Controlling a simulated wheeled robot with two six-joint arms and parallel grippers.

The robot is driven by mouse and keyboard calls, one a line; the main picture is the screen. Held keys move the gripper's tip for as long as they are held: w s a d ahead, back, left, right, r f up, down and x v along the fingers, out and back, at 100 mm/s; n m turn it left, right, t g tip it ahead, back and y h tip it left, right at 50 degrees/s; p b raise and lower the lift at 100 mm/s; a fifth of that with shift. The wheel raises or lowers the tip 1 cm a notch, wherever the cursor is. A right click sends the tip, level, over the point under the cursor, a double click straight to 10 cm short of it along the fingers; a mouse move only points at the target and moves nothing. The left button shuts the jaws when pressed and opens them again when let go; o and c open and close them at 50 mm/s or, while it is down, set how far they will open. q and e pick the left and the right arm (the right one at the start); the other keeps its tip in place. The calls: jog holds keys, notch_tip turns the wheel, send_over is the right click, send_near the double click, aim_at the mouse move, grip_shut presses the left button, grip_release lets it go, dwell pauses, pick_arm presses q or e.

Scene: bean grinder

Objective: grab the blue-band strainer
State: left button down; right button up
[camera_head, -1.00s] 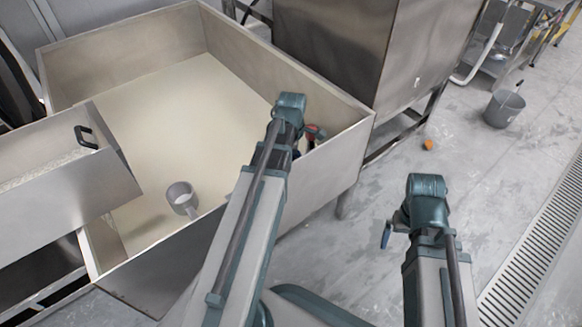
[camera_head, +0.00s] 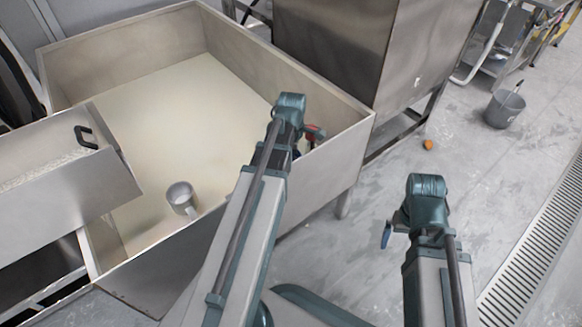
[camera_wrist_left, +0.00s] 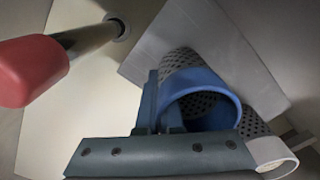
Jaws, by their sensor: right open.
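The blue-band strainer (camera_wrist_left: 205,98) is a perforated dark mesh with a wide blue band, against a grey metal panel in the left wrist view. My left gripper (camera_wrist_left: 163,105) has its dark fingers at the left edge of the blue band. They look close together; whether they grip the band cannot be told. In the head view my left arm's wrist is over the right side of the large bin and hides the gripper and strainer. My right gripper (camera_head: 387,234) is open over the floor, mostly hidden by its own wrist.
A white-rimmed strainer (camera_wrist_left: 270,153) is beside the blue one. A red-handled tool (camera_wrist_left: 30,70) is at left in the wrist view. The large metal bin (camera_head: 345,125) holds a grey cup (camera_head: 181,196). A grey bucket (camera_head: 504,109) stands on open floor.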

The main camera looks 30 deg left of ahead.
pick_arm(q)
jog(key=shift+r, duration=0.15)
notch_tip(320, 180, up, 10)
jog(key=p, duration=1)
